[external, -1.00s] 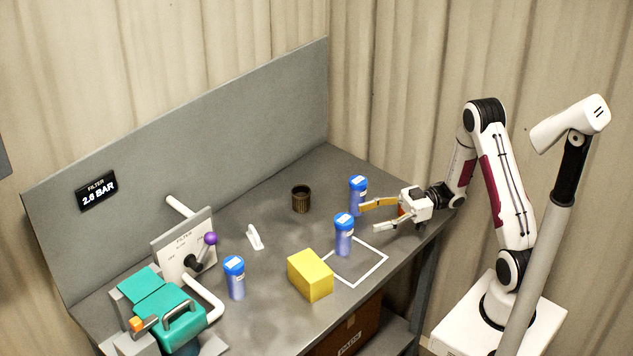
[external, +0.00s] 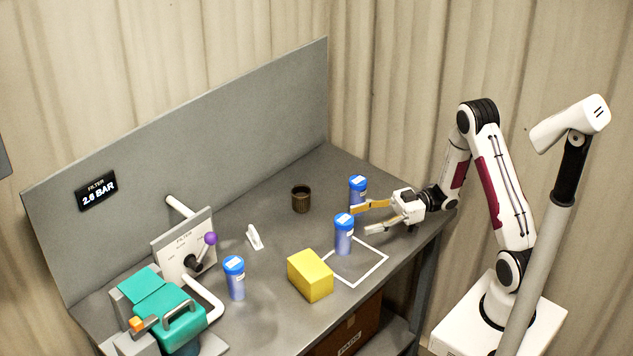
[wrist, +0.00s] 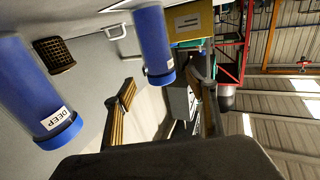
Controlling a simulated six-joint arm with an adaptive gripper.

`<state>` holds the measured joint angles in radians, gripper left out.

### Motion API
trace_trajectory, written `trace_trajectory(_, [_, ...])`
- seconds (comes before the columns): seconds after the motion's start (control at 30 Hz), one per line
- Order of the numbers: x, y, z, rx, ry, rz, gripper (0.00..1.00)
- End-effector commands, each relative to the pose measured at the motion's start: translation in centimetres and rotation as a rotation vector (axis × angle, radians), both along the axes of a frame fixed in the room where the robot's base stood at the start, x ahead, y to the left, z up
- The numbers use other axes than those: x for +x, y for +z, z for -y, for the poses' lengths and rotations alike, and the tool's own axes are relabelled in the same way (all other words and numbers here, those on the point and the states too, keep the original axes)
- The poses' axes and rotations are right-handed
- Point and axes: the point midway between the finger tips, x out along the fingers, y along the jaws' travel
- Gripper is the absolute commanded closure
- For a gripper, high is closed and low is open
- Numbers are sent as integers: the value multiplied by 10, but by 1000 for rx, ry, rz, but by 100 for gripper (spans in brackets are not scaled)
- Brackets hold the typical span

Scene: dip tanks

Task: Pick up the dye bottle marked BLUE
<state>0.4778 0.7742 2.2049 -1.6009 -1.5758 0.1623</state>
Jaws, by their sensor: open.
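Three blue bottles with brighter blue caps stand upright on the grey bench in the external view: a back one (external: 358,188), a middle one (external: 344,238) at the white outlined square, and a front-left one (external: 235,280). In the wrist view the bottle at left (wrist: 30,85) carries a label reading DEEP. Another bottle (wrist: 152,45) is ahead, between the finger directions; its lettering is not readable. My gripper (external: 363,220) is open and empty, its fingers pointing toward the gap by the back and middle bottles. It also shows in the wrist view (wrist: 163,84). No label reading BLUE is legible.
A yellow block (external: 310,276) sits just left of the outlined square (external: 372,271). A dark ribbed cup (external: 301,199) and a white handle (external: 254,238) stand farther back. Teal filter equipment (external: 168,312) with a purple-knobbed lever (external: 210,239) occupies the left end.

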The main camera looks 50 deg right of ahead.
Motion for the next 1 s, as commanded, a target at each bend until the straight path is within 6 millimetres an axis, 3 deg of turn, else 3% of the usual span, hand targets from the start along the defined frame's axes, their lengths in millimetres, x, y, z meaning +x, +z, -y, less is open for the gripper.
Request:
trace_trajectory(0.33, [2,0,-5,0,1,0,43])
trace_trajectory(0.8, [20,0,-42,-1,1,0,43])
trace_trajectory(1.0, [22,0,-47,-1,0,0,43])
